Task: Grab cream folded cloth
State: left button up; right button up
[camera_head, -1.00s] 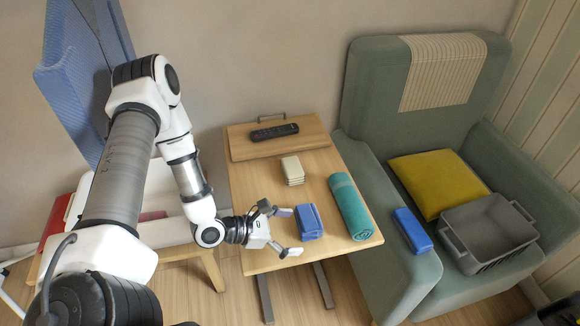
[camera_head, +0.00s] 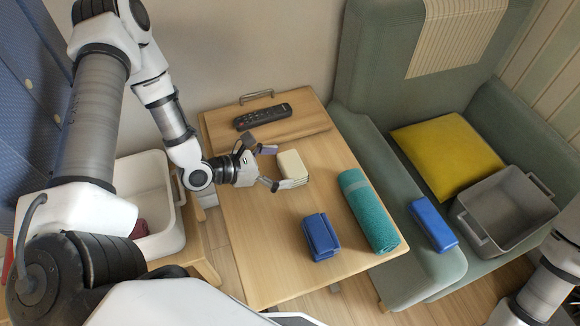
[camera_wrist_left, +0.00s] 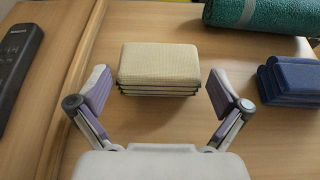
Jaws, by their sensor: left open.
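The cream folded cloth (camera_head: 292,166) lies flat on the wooden side table, between the remote's board and the teal roll. In the left wrist view the cloth (camera_wrist_left: 159,66) is a neat layered stack in the upper middle. My left gripper (camera_head: 272,168) is open beside the cloth. In the left wrist view its two fingers (camera_wrist_left: 158,95) are spread to either side of the cloth's near edge, with gaps to both sides of it. Part of my right arm (camera_head: 545,285) shows at the lower right; its gripper is out of frame.
The black remote (camera_head: 262,116) lies on a raised board with a handle. A blue folded cloth (camera_head: 321,237) and a teal roll (camera_head: 369,211) share the wooden table (camera_head: 270,270). Right is a green armchair with a yellow cushion (camera_head: 447,157), blue item (camera_head: 433,224) and grey bin (camera_head: 507,208).

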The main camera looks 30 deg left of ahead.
aim_at(296, 165)
pick_arm(q)
jog(key=b+x, duration=0.1)
jog(key=x, duration=0.1)
jog(key=b+x, duration=0.2)
jog(key=x, duration=0.1)
jog(key=shift+s+a+f, duration=0.1)
jog(key=shift+a+f, duration=0.15)
jog(key=shift+f, duration=0.1)
jog(key=shift+d+r, duration=0.1)
jog(key=shift+r, duration=0.15)
jog(key=c, duration=0.7)
